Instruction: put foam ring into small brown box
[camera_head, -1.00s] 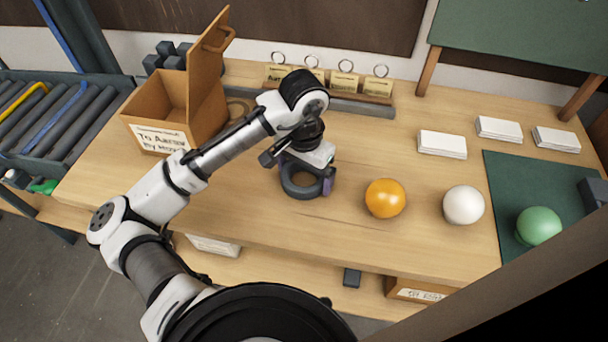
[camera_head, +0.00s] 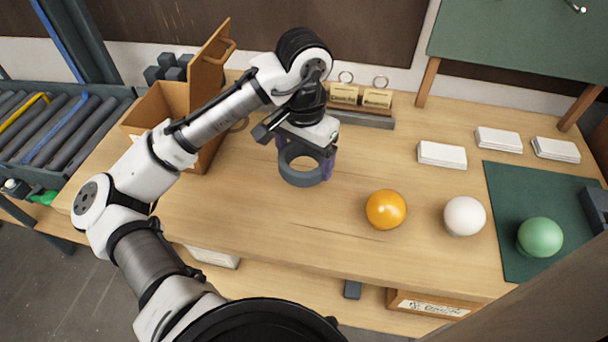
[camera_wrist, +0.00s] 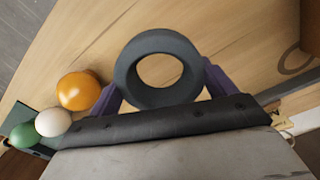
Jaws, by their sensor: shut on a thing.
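The dark grey foam ring (camera_head: 302,178) is held in my gripper (camera_head: 306,166), above the wooden table in the head view. In the wrist view the ring (camera_wrist: 126,73) sits between the two purple fingers of my gripper (camera_wrist: 160,88), which touch its sides. The small brown box (camera_head: 152,112) stands at the back left of the table with its lid (camera_head: 208,68) raised. My arm hides much of its front and opening. The ring is to the right of the box and apart from it.
An orange ball (camera_head: 385,209), a white ball (camera_head: 464,215) and a green ball (camera_head: 540,237) are to the right. White card stacks (camera_head: 442,154) lie behind them. A holder with ringed tags (camera_head: 360,118) stands at the back. Dark blocks (camera_head: 168,68) are behind the box.

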